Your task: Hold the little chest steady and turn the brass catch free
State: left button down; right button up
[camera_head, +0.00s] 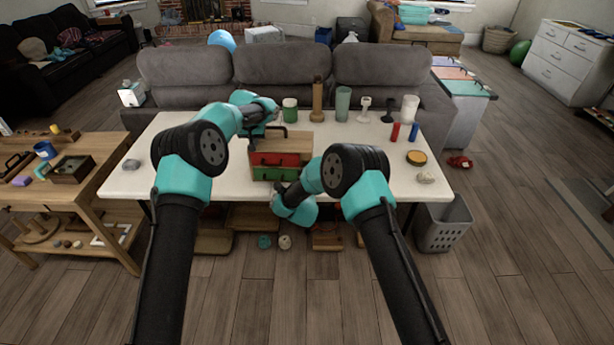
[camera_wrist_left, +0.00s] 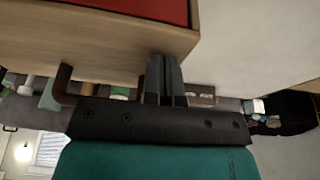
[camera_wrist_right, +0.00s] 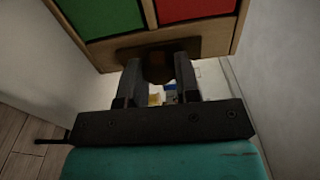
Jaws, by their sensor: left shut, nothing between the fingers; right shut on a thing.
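The little chest (camera_head: 264,141) is a wooden box with a red panel above a green one, standing on the white table (camera_head: 190,182). My left gripper (camera_head: 258,116) is at its upper left. In the left wrist view its fingers (camera_wrist_left: 165,80) are together, empty, close to the wooden edge by the red panel (camera_wrist_left: 135,8); contact is unclear. My right gripper (camera_head: 280,188) is low at the chest's front. In the right wrist view its fingers (camera_wrist_right: 157,80) are shut around a dark brown catch (camera_wrist_right: 157,65) at the wooden edge. The catch is hidden in the head view.
A brown wooden bottle (camera_head: 317,100), a green cup (camera_head: 342,103) and other small items stand along the table's back and right. A grey sofa (camera_head: 285,70) is behind. A wooden side table (camera_head: 100,170) stands left; a grey basket (camera_head: 443,225) stands right.

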pick_arm(q)
jog(key=shift+s+f, duration=0.15)
jog(key=shift+f, duration=0.25)
pick_arm(e)
jog(key=o, duration=0.9)
jog(key=s, duration=0.8)
jog(key=s+a, duration=0.1)
jog(key=s, duration=0.3)
pick_arm(q)
jog(key=shift+r, duration=0.1)
jog(key=shift+r, duration=3.25)
jog(key=v, duration=1.7)
jog(key=shift+r, duration=0.2)
